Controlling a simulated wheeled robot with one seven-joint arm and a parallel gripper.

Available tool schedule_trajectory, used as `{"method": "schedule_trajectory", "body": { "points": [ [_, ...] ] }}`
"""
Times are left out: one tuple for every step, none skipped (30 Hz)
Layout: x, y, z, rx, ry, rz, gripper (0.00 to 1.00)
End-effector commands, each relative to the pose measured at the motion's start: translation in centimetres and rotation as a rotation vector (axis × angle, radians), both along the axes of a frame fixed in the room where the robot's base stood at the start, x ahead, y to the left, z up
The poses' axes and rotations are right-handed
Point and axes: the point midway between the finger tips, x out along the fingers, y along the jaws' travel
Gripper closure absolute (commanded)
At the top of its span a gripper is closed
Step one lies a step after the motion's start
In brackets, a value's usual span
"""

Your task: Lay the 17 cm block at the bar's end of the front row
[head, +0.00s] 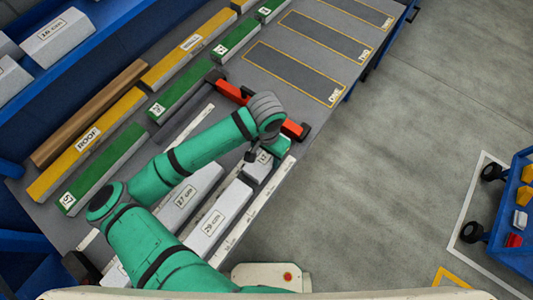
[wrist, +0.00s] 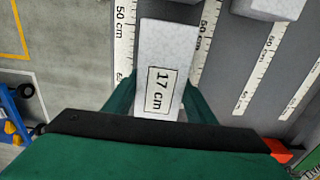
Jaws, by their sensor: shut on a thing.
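The pale grey 17 cm block (head: 259,163) is between the fingers of my gripper (head: 272,147), which is shut on it. In the wrist view my gripper (wrist: 158,100) grips the 17 cm block (wrist: 165,55) with its label facing up; the block lies between two rulers. In the head view it is roughly in line with the 29 cm block (head: 208,228) of the front row, close to that block's far end. The red bar (head: 293,130) is just beyond my gripper, its middle hidden by my arm. I cannot tell whether the held block touches the surface.
A 27 cm block (head: 180,204) lies in the row behind. A white ruler (head: 262,190) runs along the front edge. Green blocks (head: 103,170), yellow ROOF pieces (head: 80,147) and a brown beam (head: 90,113) lie farther back. Outlined grey places (head: 295,73) beyond the bar are empty.

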Motion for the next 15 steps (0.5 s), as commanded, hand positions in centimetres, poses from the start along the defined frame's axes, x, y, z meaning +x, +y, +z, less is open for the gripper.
{"method": "schedule_trajectory", "body": {
  "points": [
    [-0.01, -0.01, -0.10, 0.000, 0.000, 0.000, 0.72],
    [-0.01, -0.01, -0.15, -0.001, 0.001, 0.000, 0.72],
    [-0.01, -0.01, -0.22, -0.001, 0.001, 0.000, 0.72],
    [-0.02, -0.01, -0.27, -0.001, 0.001, 0.000, 0.72],
    [-0.02, -0.01, -0.32, -0.001, 0.001, -0.001, 0.72],
    [-0.02, -0.01, -0.39, 0.000, 0.001, -0.001, 0.72],
    [-0.02, -0.01, -0.44, 0.000, 0.001, -0.001, 0.72],
    [-0.03, -0.01, -0.50, 0.000, 0.001, -0.001, 0.72],
    [-0.03, -0.01, -0.57, 0.000, 0.001, -0.001, 0.72],
    [-0.03, -0.01, -0.62, 0.000, 0.001, -0.001, 0.72],
    [-0.03, -0.01, -0.67, 0.000, 0.001, -0.001, 0.72],
    [-0.02, 0.00, -0.66, 0.001, 0.001, -0.001, 0.43],
    [-0.02, 0.00, -0.66, 0.001, 0.001, -0.001, 0.35],
    [-0.02, 0.00, -0.65, 0.001, 0.001, -0.001, 0.28],
    [-0.02, 0.00, -0.65, 0.001, 0.001, -0.001, 0.28]
  ]
}}
